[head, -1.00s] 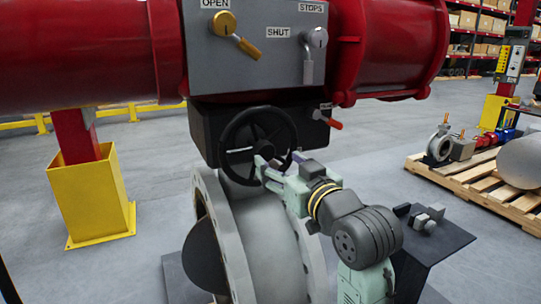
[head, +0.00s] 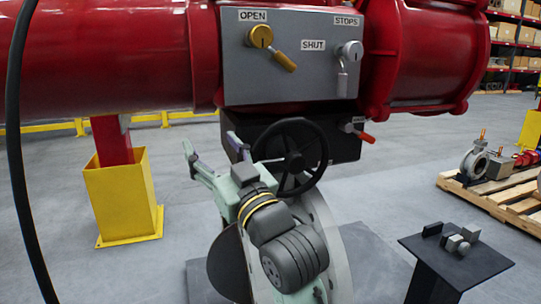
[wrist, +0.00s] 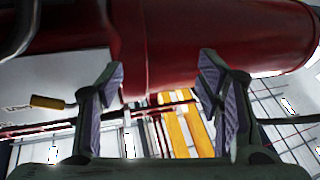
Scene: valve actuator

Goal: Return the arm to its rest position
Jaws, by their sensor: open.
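My gripper (head: 211,152) is open and empty in the head view, in front of and left of the black handwheel (head: 290,158). Its fingers point up and away, apart from the wheel's rim as far as I can tell. My arm rises from the bottom centre and covers part of the wheel's lower left. In the wrist view my gripper (wrist: 163,88) shows two spread fingers with purple-grey pads and nothing between them. The red actuator cylinder (wrist: 200,45) lies beyond the fingertips.
The grey panel (head: 290,80) with yellow and grey levers hangs above the wheel. A red-tipped lever (head: 362,134) sits right of it. A yellow post base (head: 122,195) stands left. A dark stand (head: 455,260) with small blocks is at right. A black cable (head: 15,150) hangs at far left.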

